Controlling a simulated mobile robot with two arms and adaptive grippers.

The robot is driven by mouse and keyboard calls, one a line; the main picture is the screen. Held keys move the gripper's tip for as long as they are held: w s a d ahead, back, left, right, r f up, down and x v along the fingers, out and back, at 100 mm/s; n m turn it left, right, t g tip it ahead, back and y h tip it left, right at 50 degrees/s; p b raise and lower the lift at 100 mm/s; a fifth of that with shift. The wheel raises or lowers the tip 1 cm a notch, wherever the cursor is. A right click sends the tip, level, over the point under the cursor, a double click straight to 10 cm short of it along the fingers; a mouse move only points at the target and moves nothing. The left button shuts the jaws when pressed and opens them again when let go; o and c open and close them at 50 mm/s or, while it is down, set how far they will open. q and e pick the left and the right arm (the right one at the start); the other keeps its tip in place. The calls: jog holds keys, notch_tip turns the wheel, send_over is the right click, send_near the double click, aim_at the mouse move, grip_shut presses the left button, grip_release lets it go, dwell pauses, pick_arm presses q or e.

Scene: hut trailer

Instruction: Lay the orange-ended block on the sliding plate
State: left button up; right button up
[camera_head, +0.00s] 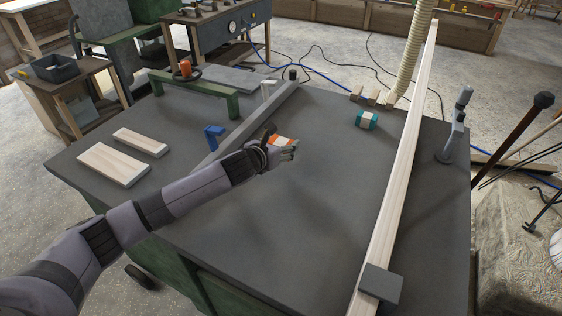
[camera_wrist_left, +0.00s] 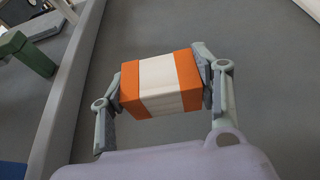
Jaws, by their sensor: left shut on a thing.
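The orange-ended block (camera_head: 281,141) is white in the middle with orange ends. My left gripper (camera_head: 284,148) is shut on it, above the dark grey table top, just right of the grey rail. In the left wrist view the block (camera_wrist_left: 161,84) sits between the two fingers (camera_wrist_left: 160,85), one against each orange end. The gripper partly hides the block in the head view. A flat grey plate (camera_head: 228,79) lies beyond the green bar at the far left edge of the table; it looks like the sliding plate. My right gripper is not in view.
The long grey rail (camera_head: 245,122) crosses the table, with a blue piece (camera_head: 213,136) beside it. A green bar (camera_head: 195,92) stands before the plate. Two pale boards (camera_head: 113,165) lie left. A teal-ended block (camera_head: 366,120) and long plank (camera_head: 400,165) are right.

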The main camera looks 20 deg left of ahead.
aim_at(281, 170)
pick_arm(q)
jog(key=shift+f, duration=3)
jog(key=shift+f+b, duration=0.2)
jog(key=shift+b, duration=0.15)
jog(key=o, duration=1.2)
jog(key=shift+c, duration=0.2)
